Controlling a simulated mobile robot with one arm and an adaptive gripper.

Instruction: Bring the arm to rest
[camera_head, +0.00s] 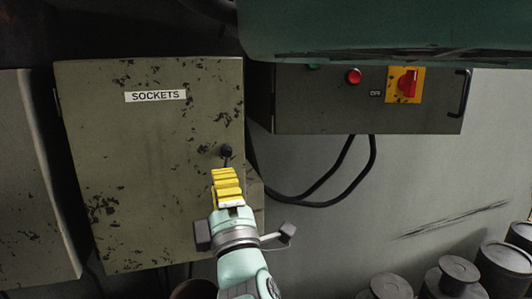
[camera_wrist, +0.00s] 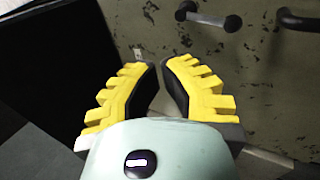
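My gripper (camera_head: 226,174) has yellow ribbed fingers and a pale green body. In the head view it is in front of the lower right part of the grey-green SOCKETS cabinet (camera_head: 150,165), just below its black knob (camera_head: 225,151). The wrist view shows both fingers of the gripper (camera_wrist: 160,66) with a narrow gap between them and nothing held. A dark handle (camera_wrist: 210,19) on a chipped green panel lies beyond the fingertips, apart from them. The cabinet door looks shut in the head view.
A control box with a red button (camera_head: 354,76) and a red switch on a yellow plate (camera_head: 405,85) is at upper right. Black cables (camera_head: 340,180) loop below it. Dark round metal parts (camera_head: 455,272) stand at lower right. Another bar handle (camera_wrist: 297,20) is at the wrist view's upper right.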

